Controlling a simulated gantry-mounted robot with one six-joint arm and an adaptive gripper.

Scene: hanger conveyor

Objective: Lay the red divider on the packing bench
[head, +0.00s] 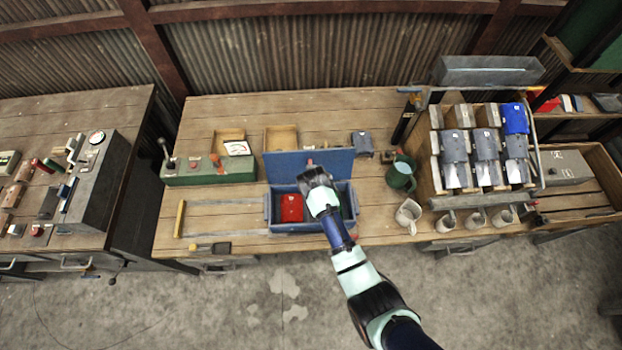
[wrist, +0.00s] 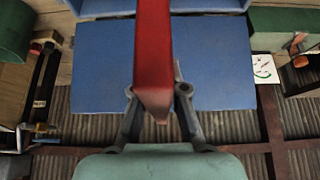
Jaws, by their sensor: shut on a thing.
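My gripper (head: 313,175) is over the open blue box on the packing bench (head: 230,115) in the head view. In the wrist view my gripper (wrist: 157,93) is shut on the red divider (wrist: 153,45), a long red piece seen nearly edge-on between the fingers. The blue box (head: 300,228) has its blue lid (head: 285,163) raised at the back; the lid also shows in the wrist view (wrist: 100,65). A flat red area (head: 291,208) shows inside the box, left of my gripper. I cannot tell whether it is part of the divider. My arm hides the middle of the box.
A green meter box (head: 210,172) stands left of the blue box. A green can (head: 401,175) and a pale mug (head: 408,214) stand to the right, before a rack (head: 435,175) of grey and blue pieces.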

